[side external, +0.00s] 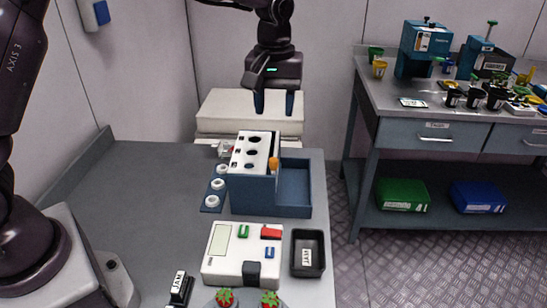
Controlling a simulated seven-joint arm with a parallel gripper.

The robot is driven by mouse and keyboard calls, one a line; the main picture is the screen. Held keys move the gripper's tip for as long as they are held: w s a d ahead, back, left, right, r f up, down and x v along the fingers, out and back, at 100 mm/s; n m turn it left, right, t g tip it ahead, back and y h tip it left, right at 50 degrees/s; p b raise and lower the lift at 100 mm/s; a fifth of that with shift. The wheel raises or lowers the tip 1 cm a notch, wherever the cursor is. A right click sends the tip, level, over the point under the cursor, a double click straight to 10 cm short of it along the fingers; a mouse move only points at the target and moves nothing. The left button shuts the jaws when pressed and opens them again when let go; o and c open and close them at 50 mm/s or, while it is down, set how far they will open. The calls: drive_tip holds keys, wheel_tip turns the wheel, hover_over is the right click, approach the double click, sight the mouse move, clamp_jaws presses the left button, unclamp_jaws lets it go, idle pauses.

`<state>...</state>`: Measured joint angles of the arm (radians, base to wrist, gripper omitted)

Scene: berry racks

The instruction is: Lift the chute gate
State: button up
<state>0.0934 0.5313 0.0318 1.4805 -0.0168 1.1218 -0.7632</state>
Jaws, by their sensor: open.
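A blue box (295,209) stands near the right edge of the grey table. A sloped white panel (240,167) with several dark round holes sits in its left part. A small orange piece (273,163) shows at the panel's right side; I cannot tell whether it belongs to the chute gate, and no gate is clearly visible. My gripper (274,112) hangs above and behind the blue box in the picture, fingers down. Its two blue fingers are apart with nothing between them, and it appears clear of the box.
A blue strip with white rings (215,184) lies left of the box. A white device with coloured buttons (243,254) and a black jam tray (308,253) stand in front. Strawberries (225,297) show at the bottom edge. The table's left half (130,200) is mostly clear. A cluttered bench stands at right.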

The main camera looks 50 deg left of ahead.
sight(273, 159)
drive_tip(key=shift+n, duration=0.5)
wheel_tip(273, 159, down, 13)
drive_tip(key=shift+s+r, duration=0.1)
drive_tip(key=shift+s, duration=0.05)
